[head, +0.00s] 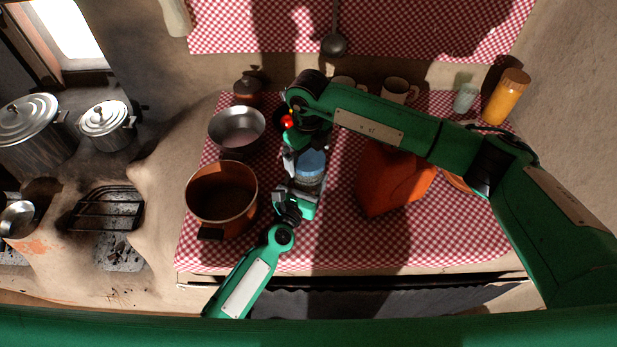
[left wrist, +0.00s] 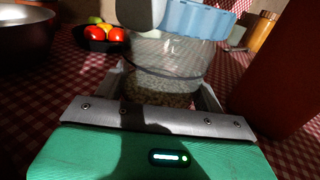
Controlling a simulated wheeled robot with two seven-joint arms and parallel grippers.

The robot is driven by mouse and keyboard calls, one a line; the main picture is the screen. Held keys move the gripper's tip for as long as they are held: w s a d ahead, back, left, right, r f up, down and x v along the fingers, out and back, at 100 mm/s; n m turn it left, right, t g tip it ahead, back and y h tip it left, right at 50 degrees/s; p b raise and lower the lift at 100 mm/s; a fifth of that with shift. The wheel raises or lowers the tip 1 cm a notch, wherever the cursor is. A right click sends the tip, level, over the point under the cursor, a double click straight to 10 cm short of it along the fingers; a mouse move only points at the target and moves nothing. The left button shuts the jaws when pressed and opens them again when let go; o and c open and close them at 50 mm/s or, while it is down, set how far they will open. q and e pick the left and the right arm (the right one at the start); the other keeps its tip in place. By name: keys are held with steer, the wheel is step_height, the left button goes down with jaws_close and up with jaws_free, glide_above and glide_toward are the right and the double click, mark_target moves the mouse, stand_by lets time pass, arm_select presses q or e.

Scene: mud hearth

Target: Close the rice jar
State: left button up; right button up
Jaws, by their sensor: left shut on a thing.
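The clear rice jar (left wrist: 175,55) stands between the fingers of my left gripper (left wrist: 165,95), which is shut on it. In the head view, my left gripper (head: 298,197) reaches the jar (head: 310,183) from the front. The blue lid (head: 311,163) is at the jar's mouth; it also shows in the left wrist view (left wrist: 198,20). I cannot tell whether it is fully seated. My right gripper (head: 300,150) is right above, by the lid. One grey finger of it covers part of the lid in the left wrist view; its opening is hidden.
On the checked cloth, an orange-brown pot (head: 222,205) and a metal bowl (head: 237,128) stand left of the jar. A large orange-red object (head: 395,182) stands close on the right. Mugs (head: 395,90), a glass (head: 465,97) and an orange jar (head: 505,97) are behind.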

step_height(320, 180, up, 12)
stand_by(0.6)
arm_select(q)
steer(key=o, duration=1.9)
steer(key=shift+o, duration=0.2)
steer(key=b+v, duration=0.2)
steer(key=v, duration=1)
steer(key=shift+s+a+f+b, duration=0.2)
steer(key=shift+s+b, duration=0.1)
steer(key=shift+s, duration=0.05)
steer(key=shift+s+a+r, duration=0.1)
steer(key=shift+s+a, duration=0.1)
steer(key=shift+s, duration=0.3)
arm_select(e)
steer(key=shift+f, duration=1.4)
